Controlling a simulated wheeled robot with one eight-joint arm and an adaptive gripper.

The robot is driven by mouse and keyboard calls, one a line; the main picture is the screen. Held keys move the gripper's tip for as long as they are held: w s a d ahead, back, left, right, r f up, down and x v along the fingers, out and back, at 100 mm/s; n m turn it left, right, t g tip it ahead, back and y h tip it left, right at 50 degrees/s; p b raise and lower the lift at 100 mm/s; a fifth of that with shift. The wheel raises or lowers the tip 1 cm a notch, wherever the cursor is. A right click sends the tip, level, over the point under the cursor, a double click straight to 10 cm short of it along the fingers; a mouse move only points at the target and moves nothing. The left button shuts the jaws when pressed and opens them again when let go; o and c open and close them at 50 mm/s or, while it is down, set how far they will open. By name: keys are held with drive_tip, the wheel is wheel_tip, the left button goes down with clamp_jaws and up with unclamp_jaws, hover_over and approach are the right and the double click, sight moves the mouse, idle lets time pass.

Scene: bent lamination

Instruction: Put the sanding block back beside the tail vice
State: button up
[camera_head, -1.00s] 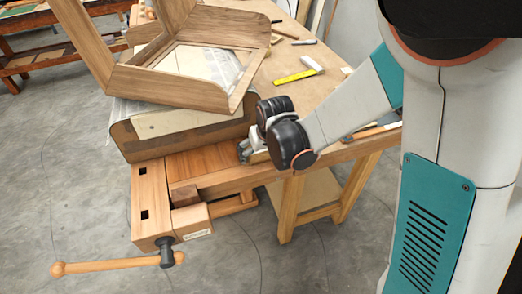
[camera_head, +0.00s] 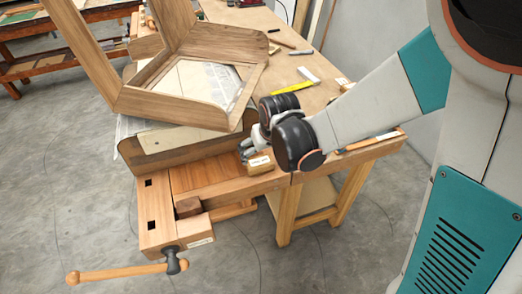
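A small light-wood block with a pale label (camera_head: 259,165), which looks like the sanding block, is at the bench's front edge, right of the tail vice. My gripper (camera_head: 246,153) is low over the bench, right behind and left of this block. My dark wrist hides part of the gripper, and I cannot tell whether its fingers touch or grip the block. The tail vice (camera_head: 158,220) is at the bench's near left corner, with a long wooden handle (camera_head: 120,272). A dark wood block (camera_head: 188,207) sits at the vice.
A large bent-wood frame (camera_head: 175,103) stands on the bench left of my arm, over a curved form (camera_head: 185,138). A yellow rule (camera_head: 293,88) and several tools lie farther back on the bench top (camera_head: 235,18). Bare floor lies in front.

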drive_tip(key=shift+p+v, duration=1.5)
drive_tip(key=shift+v, duration=1.25)
